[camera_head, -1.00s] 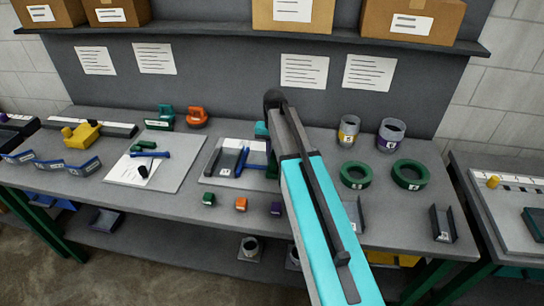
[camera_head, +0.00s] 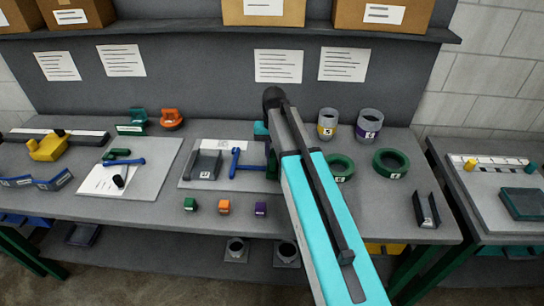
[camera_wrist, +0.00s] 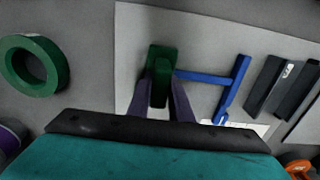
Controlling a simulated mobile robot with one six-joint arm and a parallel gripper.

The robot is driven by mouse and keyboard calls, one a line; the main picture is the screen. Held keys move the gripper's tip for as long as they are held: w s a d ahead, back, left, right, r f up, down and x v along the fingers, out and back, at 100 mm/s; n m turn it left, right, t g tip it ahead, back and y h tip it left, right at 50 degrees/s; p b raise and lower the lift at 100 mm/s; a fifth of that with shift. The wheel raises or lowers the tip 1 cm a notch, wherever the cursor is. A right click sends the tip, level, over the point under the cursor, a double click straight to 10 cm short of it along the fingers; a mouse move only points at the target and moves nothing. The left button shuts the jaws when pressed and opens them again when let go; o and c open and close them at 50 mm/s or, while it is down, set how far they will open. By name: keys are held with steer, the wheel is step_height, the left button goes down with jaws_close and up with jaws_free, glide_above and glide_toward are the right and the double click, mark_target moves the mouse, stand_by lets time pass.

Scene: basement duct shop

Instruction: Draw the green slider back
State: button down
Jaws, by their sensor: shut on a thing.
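The green slider (camera_wrist: 161,58) is a small green block at the end of a blue T-shaped bar (camera_wrist: 219,82) in the wrist view. My gripper (camera_wrist: 163,95) has its two purple fingers shut on the green slider. The blue bar also shows in the head view (camera_head: 237,163), to the right of a dark grey channel-shaped piece (camera_head: 204,165). The channel piece and the bar are on a light board (camera_head: 228,184). In the head view my arm hides most of the slider and the fingertips.
Two green rings (camera_head: 391,163) lie to the right of my arm. Several small coloured blocks (camera_head: 224,207) stand along the bench front. Two jars (camera_head: 369,124) stand at the back right. A dark bracket (camera_head: 426,209) is near the right end.

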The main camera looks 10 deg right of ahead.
steer(key=shift+s+d, duration=0.15)
steer(key=shift+d, duration=0.2)
steer(key=c, duration=1.6)
jaws_free()
steer(key=shift+d, duration=0.1)
steer(key=shift+a, duration=0.25)
steer(key=shift+r+p, duration=0.5)
steer(key=shift+r, duration=0.2)
step_height(320, 180, up, 12)
steer(key=p, duration=0.7)
steer(key=shift+r, duration=0.2)
steer(key=shift+s+d, duration=0.1)
steer(key=shift+s, duration=0.05)
